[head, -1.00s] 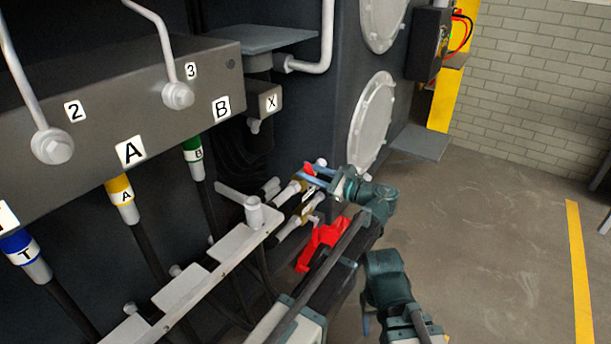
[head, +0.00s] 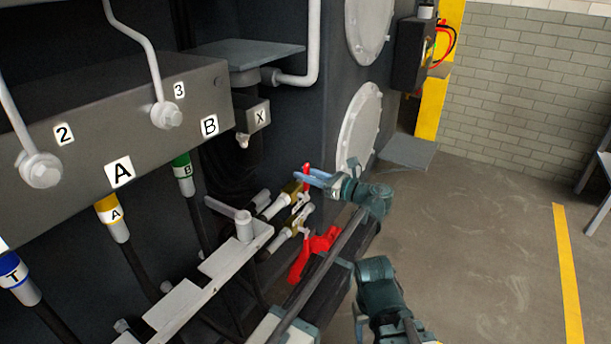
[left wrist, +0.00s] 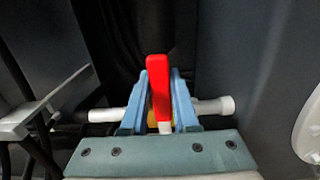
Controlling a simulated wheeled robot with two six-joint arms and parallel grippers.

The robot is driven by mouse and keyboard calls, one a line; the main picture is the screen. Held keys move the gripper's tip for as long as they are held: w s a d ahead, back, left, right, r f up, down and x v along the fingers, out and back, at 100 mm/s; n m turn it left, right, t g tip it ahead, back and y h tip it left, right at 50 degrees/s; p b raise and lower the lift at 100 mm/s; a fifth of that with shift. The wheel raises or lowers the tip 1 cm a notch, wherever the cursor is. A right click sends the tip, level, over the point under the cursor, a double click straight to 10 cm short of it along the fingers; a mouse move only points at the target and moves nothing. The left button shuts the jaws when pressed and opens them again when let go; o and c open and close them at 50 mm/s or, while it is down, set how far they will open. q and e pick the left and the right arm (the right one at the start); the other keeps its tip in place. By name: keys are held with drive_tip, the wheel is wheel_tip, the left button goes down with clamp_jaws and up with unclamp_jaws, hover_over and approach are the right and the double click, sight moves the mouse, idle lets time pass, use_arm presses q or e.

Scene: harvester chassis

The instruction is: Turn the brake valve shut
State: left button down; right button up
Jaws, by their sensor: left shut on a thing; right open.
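The valve is a brass body (head: 292,187) on a pale pipe, with a red lever (head: 306,181). My left gripper (head: 316,176) has its blue fingers shut on this lever. In the left wrist view the red lever (left wrist: 159,92) stands upright between the fingers, crossing a horizontal pale pipe (left wrist: 212,107); the brass body is mostly hidden behind the lever and fingers. A second brass valve (head: 299,203) sits just below on a parallel pipe. A larger red piece (head: 315,252) is below it. My right gripper (head: 360,324) is low in the head view, apart from the valves and partly hidden.
A pale slotted bracket (head: 210,285) and hanging hoses lie left of the valves. A block marked A and B (head: 120,150) overhangs at left. A round cover (head: 360,128) is on the wall behind.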

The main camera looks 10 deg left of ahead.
idle(0.3)
use_arm(q)
drive_tip(key=c, duration=0.7)
unclamp_jaws()
drive_tip(key=shift+o, duration=0.2)
